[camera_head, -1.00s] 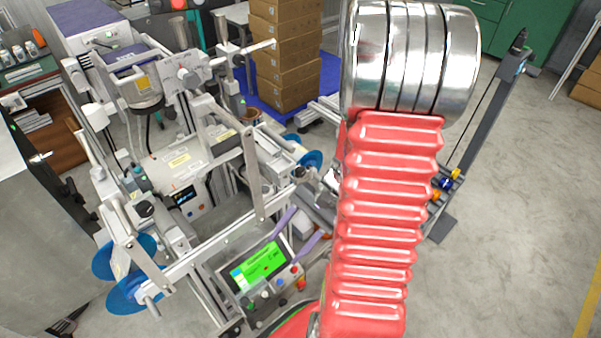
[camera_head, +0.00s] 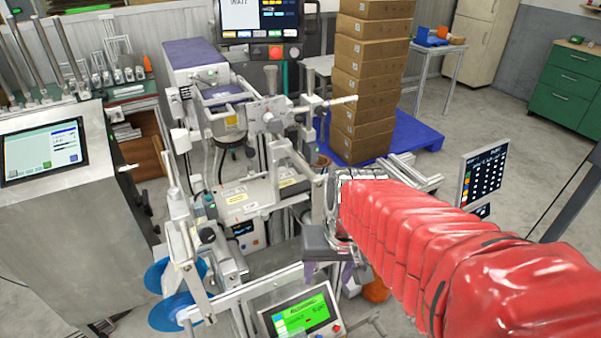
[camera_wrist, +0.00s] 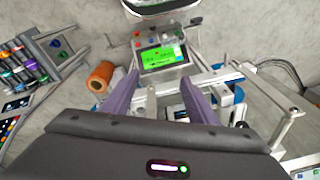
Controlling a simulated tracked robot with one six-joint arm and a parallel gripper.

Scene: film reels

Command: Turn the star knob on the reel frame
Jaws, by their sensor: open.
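My gripper (camera_head: 328,270) hangs over the near right part of the pale metal reel frame (camera_head: 240,290) in the head view. Its two purple fingers are apart, with nothing seen between them. In the wrist view my gripper (camera_wrist: 160,82) is also open, above rails and near the green-screened control panel (camera_wrist: 160,58). Blue reels (camera_head: 172,312) sit at the frame's lower left. A small dark knob (camera_head: 207,236) shows on the frame's left upright, apart from my gripper; I cannot tell whether it is the star knob. My gripper and arm hide part of the frame's right side.
A steel cabinet with a screen (camera_head: 42,155) stands at the left. Stacked cartons (camera_head: 372,85) rest on a blue pallet (camera_head: 415,135) behind the frame. An orange spool (camera_wrist: 101,75) lies left of my fingers in the wrist view. Open floor shows at the back right.

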